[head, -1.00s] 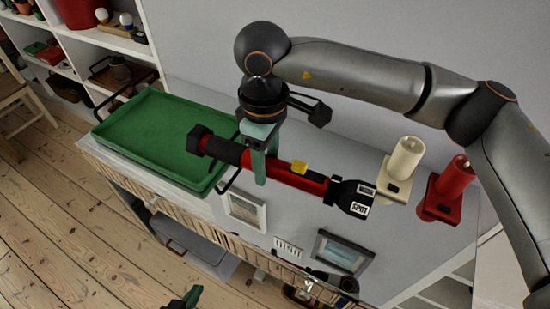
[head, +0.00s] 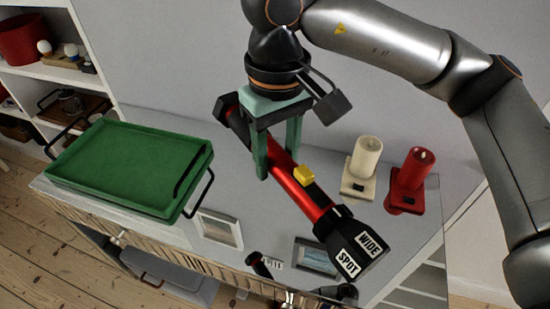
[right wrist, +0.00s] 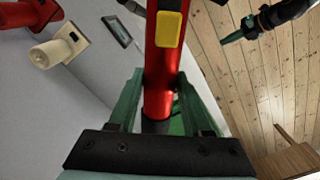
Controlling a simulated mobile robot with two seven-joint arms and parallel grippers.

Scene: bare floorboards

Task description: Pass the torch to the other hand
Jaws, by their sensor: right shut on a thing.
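The torch has a red barrel (head: 318,205), a yellow switch, a black tail and a wide black head marked WIDE and SPOT. My right gripper (head: 277,160) is shut on the middle of the barrel and holds it above the grey top. The torch slants, with its head to the lower right. In the right wrist view the red barrel (right wrist: 160,85) runs between the green fingers. My left gripper (right wrist: 238,35) shows small at the upper right of that view, apart from the torch. Whether its fingers are open is unclear.
A green tray (head: 125,170) with black handles lies at the left of the grey top. A cream candle (head: 367,157) and a red candle (head: 416,168) stand on the right. Two picture frames lie near the front edge. Shelves stand at the left.

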